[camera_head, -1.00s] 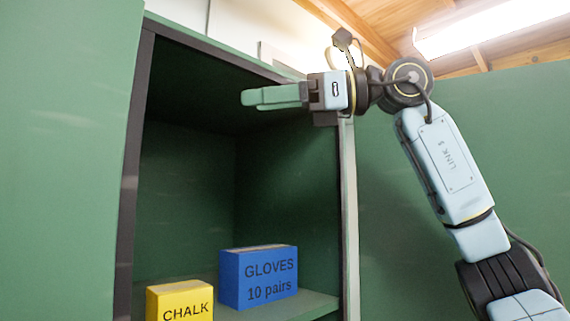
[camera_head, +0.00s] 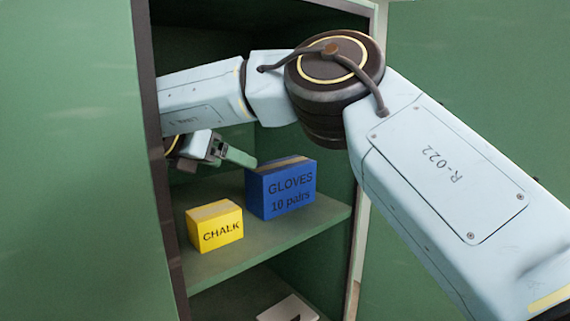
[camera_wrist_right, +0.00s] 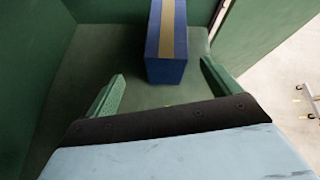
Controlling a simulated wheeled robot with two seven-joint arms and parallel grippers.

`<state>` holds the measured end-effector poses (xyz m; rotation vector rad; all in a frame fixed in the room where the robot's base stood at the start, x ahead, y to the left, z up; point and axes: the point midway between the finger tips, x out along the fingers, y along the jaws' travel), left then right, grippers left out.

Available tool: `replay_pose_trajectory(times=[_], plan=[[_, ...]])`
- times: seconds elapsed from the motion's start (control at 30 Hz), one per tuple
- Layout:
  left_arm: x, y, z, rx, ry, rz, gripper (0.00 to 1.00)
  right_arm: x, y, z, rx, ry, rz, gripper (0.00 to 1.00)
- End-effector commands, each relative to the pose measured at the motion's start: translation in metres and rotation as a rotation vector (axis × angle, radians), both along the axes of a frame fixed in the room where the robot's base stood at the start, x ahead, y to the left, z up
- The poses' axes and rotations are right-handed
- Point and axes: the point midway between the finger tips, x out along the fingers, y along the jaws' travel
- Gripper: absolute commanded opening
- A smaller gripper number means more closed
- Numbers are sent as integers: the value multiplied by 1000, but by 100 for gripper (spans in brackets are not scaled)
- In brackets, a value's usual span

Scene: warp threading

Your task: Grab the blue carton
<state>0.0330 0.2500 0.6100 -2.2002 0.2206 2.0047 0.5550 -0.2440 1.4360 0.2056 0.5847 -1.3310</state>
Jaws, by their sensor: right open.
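The blue carton (camera_head: 283,193), marked "GLOVES 10 pairs", stands upright on the cabinet shelf (camera_head: 260,233). My right gripper (camera_head: 246,158) is inside the cabinet, at the left of the carton's upper part. In the right wrist view my right gripper (camera_wrist_right: 162,70) is open. The blue carton (camera_wrist_right: 165,72), with a tan stripe along its top, shows ahead between the fingertips. The fingers appear apart from its sides, with nothing held. My left gripper is not in view.
A yellow carton (camera_head: 215,229) marked "CHALK" stands on the same shelf, to the left and nearer. The cabinet's dark left edge (camera_head: 160,200) and right edge post (camera_head: 358,250) bound the opening. A pale object (camera_head: 288,308) lies on a lower shelf.

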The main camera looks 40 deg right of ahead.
Motion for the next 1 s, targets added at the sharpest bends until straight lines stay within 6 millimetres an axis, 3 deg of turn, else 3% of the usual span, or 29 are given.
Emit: replay_pose_trajectory(times=[0.03,0.27,0.6,0.87,1.0], plan=[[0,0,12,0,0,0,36,-1,7,9,-38,-51,-44,89],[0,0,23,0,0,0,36,-4,12,14,-120,-200,-156,89],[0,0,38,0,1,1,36,0,-42,-9,-119,-204,-163,89],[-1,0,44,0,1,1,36,2,-62,-17,-120,-208,-160,89],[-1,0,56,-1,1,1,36,3,-79,-20,-119,-204,-162,89]])
